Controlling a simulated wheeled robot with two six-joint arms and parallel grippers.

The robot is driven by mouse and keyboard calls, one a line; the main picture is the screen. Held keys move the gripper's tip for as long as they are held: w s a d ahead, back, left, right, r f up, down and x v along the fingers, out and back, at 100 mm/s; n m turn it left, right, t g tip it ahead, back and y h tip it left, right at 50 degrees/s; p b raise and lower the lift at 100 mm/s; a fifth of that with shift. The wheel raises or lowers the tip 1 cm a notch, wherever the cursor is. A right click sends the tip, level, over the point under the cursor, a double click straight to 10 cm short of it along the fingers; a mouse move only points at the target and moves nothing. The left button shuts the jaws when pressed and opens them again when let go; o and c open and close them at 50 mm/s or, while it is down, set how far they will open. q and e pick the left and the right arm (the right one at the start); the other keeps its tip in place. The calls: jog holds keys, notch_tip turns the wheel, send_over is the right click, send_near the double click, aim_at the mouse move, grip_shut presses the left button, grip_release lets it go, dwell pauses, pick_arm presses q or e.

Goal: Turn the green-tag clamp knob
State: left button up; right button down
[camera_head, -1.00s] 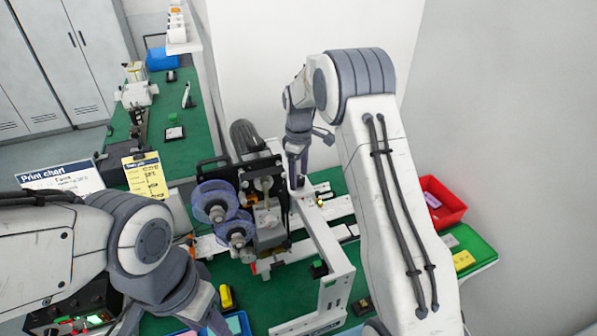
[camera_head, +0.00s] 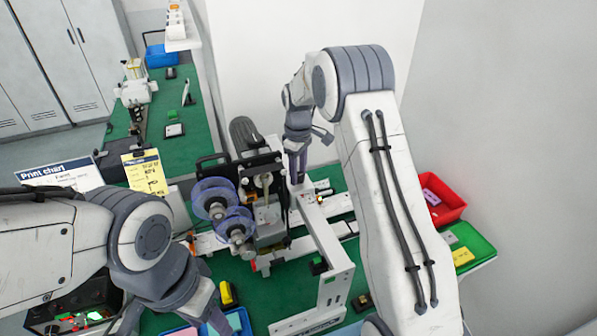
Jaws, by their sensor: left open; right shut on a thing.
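The coder machine (camera_head: 262,195) stands on the green bench, with two blue-rimmed reels (camera_head: 213,199) on its left side. My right gripper (camera_head: 297,180) points down beside the machine's right side, at the white frame (camera_head: 325,240). It is shut on a small part there, mostly hidden by its fingers; I cannot tell a knob or a green tag on it. My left gripper (camera_head: 180,325) is open at the lower left, its fingertips partly cut off by the picture's bottom edge, above a blue tray.
A red bin (camera_head: 442,200) and a green tray (camera_head: 484,246) with a yellow block stand at the right. A yellow card (camera_head: 146,173) and a print chart (camera_head: 62,174) stand at the left. A yellow-and-black item (camera_head: 228,294) lies near the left gripper. A control box (camera_head: 75,315) is at lower left.

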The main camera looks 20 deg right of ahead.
jog(key=m, duration=0.9)
jog(key=shift+m, duration=0.3)
jog(key=m, duration=0.5)
jog(key=shift+m, duration=2.5)
jog(key=shift+c, duration=1.9)
grip_release()
jog(key=shift+r, duration=0.1)
